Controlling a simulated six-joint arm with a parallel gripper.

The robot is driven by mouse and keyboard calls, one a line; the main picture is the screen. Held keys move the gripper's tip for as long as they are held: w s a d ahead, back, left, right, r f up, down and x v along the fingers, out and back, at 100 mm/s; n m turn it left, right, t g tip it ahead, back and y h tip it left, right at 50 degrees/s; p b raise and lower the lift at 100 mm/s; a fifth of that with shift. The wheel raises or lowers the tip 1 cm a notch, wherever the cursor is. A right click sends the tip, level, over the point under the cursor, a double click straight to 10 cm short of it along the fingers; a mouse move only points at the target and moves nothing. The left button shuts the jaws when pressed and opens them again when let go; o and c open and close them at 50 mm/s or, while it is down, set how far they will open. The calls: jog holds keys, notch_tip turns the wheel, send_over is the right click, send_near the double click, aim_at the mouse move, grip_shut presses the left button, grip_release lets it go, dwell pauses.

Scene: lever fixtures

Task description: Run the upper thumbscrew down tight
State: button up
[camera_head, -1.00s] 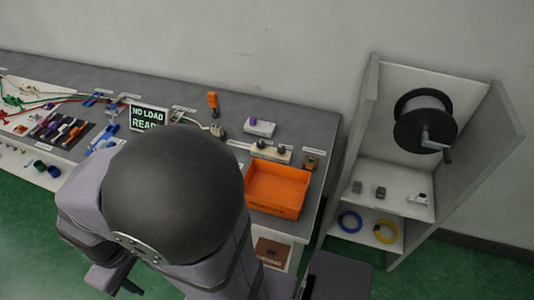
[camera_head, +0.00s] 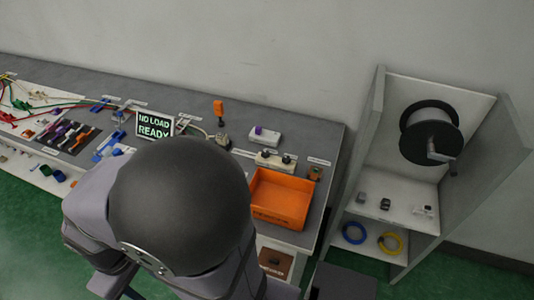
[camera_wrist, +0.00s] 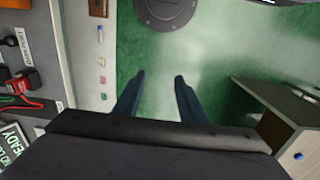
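I cannot pick out the upper thumbscrew with certainty in either view. My gripper (camera_wrist: 160,76) shows in the wrist view with its two dark fingers apart and nothing between them. It hangs over green floor, away from the bench top. In the head view the gripper is at most partly visible at the bottom left, below my large dark arm joint, which hides part of the bench. The bench (camera_head: 330,142) carries a white block with two dark knobs (camera_head: 276,160) and a white box with a purple knob (camera_head: 264,135); I cannot tell whether either bears a thumbscrew.
An orange bin (camera_head: 280,198) sits at the bench's right end. A screen reading NO LOAD READY (camera_head: 154,126) stands at the back. A shelf unit (camera_head: 450,188) with a black reel (camera_head: 430,133) stands to the right. Open green floor (camera_wrist: 220,55) lies under the gripper.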

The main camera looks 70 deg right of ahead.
jog(key=shift+o, duration=0.8)
